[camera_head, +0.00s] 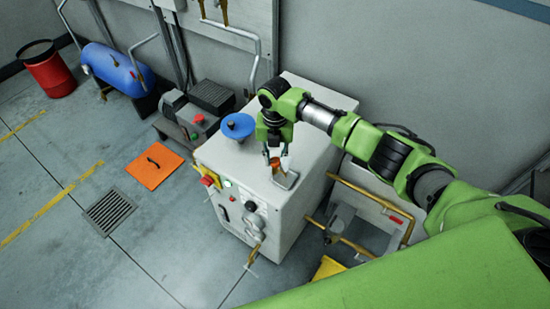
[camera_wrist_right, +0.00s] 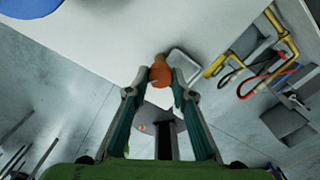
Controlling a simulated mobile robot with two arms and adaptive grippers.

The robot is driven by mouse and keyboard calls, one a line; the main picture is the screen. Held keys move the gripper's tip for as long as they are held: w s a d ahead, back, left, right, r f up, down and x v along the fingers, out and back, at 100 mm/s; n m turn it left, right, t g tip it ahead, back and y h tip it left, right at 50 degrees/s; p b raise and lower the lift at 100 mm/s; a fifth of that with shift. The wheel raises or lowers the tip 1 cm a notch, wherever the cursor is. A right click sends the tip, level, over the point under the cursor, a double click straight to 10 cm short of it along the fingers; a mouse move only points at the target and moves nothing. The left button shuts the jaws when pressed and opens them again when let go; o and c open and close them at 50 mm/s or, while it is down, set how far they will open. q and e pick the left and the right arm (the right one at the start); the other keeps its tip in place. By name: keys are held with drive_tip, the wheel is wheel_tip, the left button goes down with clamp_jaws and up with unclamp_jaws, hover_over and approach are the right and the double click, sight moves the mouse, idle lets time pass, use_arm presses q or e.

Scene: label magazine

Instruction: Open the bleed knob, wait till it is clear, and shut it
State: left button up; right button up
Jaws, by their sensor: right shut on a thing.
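In the right wrist view the knob (camera_wrist_right: 160,74) sits between the two fingertips (camera_wrist_right: 160,84). A pale metal plate or bracket (camera_head: 286,180) lies just below the knob at the cabinet's edge. The knob's stem and any outlet under it are mostly hidden by the fingers. I cannot see any fluid clearly. My left gripper is not in view.
The cabinet front has knobs and a red switch (camera_head: 207,181). Yellow pipes (camera_head: 369,197) run at right. An orange plate (camera_head: 155,166) and a drain grate (camera_head: 109,211) are on the floor.

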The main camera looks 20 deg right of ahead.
sight(275, 161)
drive_tip(key=shift+a+n, duration=0.1)
drive_tip(key=shift+n, duration=0.2)
idle(0.4)
drive_tip(key=o, duration=1.1)
drive_tip(key=shift+o, duration=0.2)
wheel_tip(275, 161, up, 12)
